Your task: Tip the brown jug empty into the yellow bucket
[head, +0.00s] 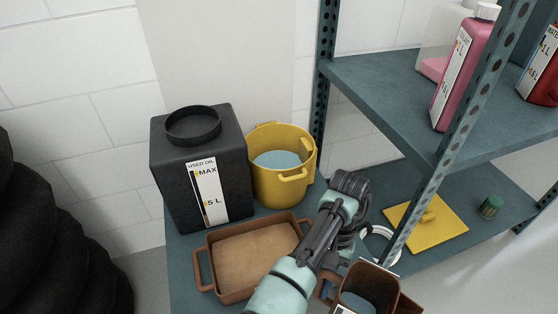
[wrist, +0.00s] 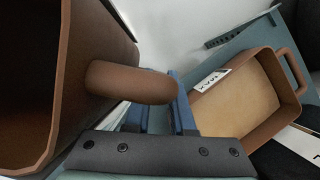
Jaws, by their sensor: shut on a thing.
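The brown jug (head: 388,274) is at the bottom edge of the head view, with blue-grey liquid showing inside. In the wrist view the jug (wrist: 75,55) fills the left side, and its rounded handle sticks out to the right. My gripper (wrist: 158,108) is shut on this handle. In the head view my arm hides most of the gripper. The yellow bucket (head: 298,190) stands at the back, beyond the jug and to its left. It is upright, and a pale blue surface shows inside.
A black used oil container (head: 175,185) stands left of the bucket. A brown tray (head: 222,240) lies in front of both. A shelf (head: 385,95) with a pink bottle (head: 462,70) is at the right, its post close to my arm. A yellow lid (head: 440,230) lies below.

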